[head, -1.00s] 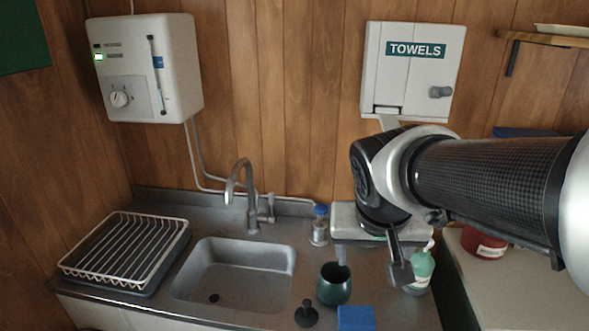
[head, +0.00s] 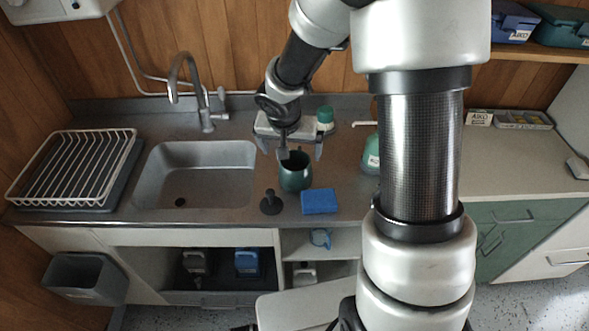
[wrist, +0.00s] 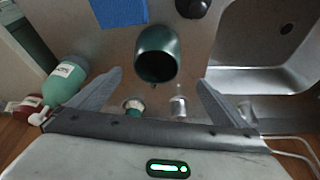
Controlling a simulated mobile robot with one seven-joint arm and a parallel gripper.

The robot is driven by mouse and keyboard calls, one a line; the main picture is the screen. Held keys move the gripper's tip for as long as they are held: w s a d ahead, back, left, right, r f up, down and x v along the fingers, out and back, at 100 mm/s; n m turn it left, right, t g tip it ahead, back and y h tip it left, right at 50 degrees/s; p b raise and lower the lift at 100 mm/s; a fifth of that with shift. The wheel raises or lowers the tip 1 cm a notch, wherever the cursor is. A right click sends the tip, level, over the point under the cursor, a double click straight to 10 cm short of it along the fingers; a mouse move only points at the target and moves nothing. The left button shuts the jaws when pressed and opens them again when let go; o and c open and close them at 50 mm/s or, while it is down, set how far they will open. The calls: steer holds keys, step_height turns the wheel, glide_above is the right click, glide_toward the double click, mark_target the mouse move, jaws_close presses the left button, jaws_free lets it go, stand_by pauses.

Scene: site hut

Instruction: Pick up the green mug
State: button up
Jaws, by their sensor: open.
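The dark green mug (head: 295,174) stands upright on the grey counter, right of the sink. It also shows in the wrist view (wrist: 157,50), centred just beyond the fingertips. My gripper (head: 290,148) is open and empty, above and slightly behind the mug in the head view. In the wrist view its two fingers (wrist: 160,80) are spread wide, one to each side of the mug's line, with no visible contact. I cannot make out the mug's handle.
A blue sponge (head: 319,202) and a black plunger-like item (head: 271,204) lie close in front of the mug. A green pump bottle (head: 371,153) stands to the right. The sink (head: 150,188) and a white dish rack (head: 72,168) are to the left.

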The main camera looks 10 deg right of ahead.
mark_target(296, 164)
steer(key=x, duration=0.5)
steer(key=s+b+x, duration=0.1)
steer(key=x, duration=0.2)
steer(key=shift+w+d+f, duration=0.1)
steer(key=shift+d+f, duration=0.15)
steer(key=shift+w+f, duration=0.2)
steer(key=shift+f, duration=0.05)
steer(key=shift+c, duration=0.5)
